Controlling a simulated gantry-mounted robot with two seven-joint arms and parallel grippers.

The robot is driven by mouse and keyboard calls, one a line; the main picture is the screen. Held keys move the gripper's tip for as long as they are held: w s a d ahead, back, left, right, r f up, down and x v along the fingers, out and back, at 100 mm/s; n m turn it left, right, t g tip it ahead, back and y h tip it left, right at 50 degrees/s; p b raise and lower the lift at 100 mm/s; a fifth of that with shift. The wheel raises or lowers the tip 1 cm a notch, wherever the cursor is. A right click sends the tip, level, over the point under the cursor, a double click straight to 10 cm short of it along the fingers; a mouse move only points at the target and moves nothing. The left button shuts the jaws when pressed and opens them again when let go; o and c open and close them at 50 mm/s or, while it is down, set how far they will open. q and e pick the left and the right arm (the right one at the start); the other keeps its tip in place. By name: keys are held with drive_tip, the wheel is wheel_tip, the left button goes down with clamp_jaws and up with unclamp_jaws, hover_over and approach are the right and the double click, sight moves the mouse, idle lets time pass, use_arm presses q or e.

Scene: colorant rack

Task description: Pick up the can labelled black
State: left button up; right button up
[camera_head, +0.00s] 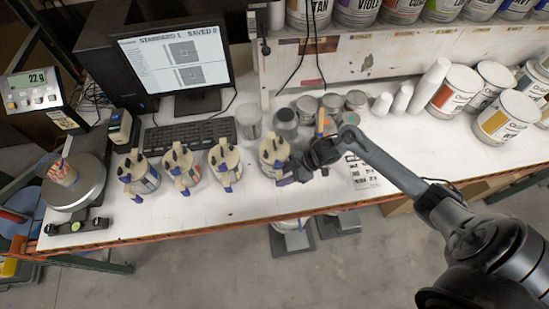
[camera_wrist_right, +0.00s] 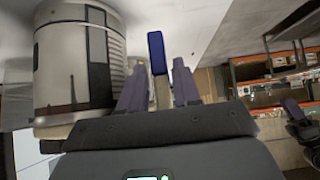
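In the head view, several cream cans with black tops and blue handles stand in a row on the white bench. My right gripper (camera_head: 297,170) is at the right side of the rightmost one, a cream can (camera_head: 268,160). In the right wrist view, a large can (camera_wrist_right: 75,65) with a grey and dark label fills the left side. My right gripper's two purple fingers (camera_wrist_right: 158,88) are beside it, with a narrow blue and cream piece (camera_wrist_right: 157,55) between or just beyond them. I cannot tell whether they grip it. No label reading black is legible. My left gripper is out of view.
A keyboard (camera_head: 190,134) and monitor (camera_head: 175,60) are behind the row. A scale (camera_head: 75,185) holding a small cup is at the left. Small tins (camera_head: 307,108), white cups (camera_head: 430,85) and large cans (camera_head: 505,118) stand to the right. Labelled cans line the shelf (camera_head: 400,50).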

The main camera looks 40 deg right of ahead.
drive_tip(key=shift+w+a+f, duration=0.15)
drive_tip(key=shift+a+f, duration=0.1)
drive_tip(key=shift+f, duration=0.05)
clamp_jaws()
idle(1.2)
drive_tip(key=shift+w+r, duration=0.1)
drive_tip(key=shift+r, duration=0.05)
